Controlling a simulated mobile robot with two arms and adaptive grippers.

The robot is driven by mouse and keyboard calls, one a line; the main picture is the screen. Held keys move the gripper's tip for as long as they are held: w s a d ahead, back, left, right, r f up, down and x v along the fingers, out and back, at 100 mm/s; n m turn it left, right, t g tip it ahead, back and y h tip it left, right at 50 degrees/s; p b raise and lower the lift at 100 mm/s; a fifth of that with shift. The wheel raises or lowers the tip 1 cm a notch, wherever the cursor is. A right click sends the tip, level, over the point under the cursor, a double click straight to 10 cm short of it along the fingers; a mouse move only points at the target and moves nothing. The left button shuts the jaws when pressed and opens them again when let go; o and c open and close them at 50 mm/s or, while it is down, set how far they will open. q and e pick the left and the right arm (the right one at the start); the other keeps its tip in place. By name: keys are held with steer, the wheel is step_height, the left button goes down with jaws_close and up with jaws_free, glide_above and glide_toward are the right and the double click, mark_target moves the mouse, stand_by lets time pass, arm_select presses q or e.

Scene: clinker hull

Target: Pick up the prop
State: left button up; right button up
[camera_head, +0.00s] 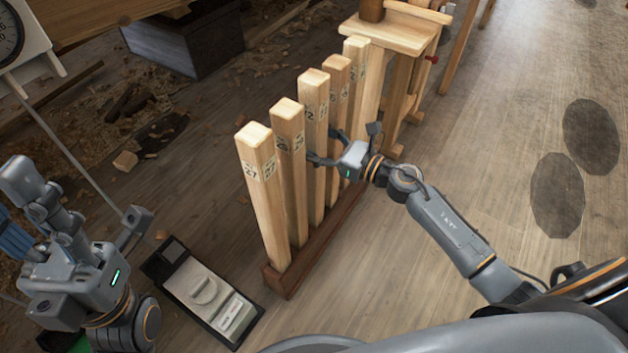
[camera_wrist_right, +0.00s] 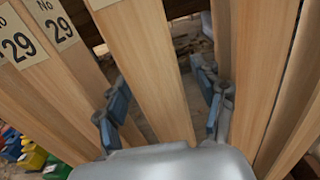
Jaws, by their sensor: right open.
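Several tall square wooden props, such as the front one (camera_head: 262,195) labelled 27, stand upright in a row in a low wooden rack (camera_head: 320,245). My right gripper (camera_head: 325,147) is open at the row's right side, at the further props. In the right wrist view one prop (camera_wrist_right: 150,65) stands between the spread fingers of this gripper (camera_wrist_right: 162,112), with gaps on both sides. Two labels reading 29 show on props (camera_wrist_right: 45,80) to the left. My left gripper (camera_head: 80,205) is open and empty, away from the props.
A black-framed tray (camera_head: 255,318) with pale items lies left of the rack. A wooden bench (camera_head: 390,35) stands just behind the row. A dial scale (camera_head: 12,40) is at top left.

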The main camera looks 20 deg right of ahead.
steer(key=shift+c, duration=0.2)
jaws_close()
steer(key=shift+r, duration=0.1)
steer(key=shift+r, duration=0.1)
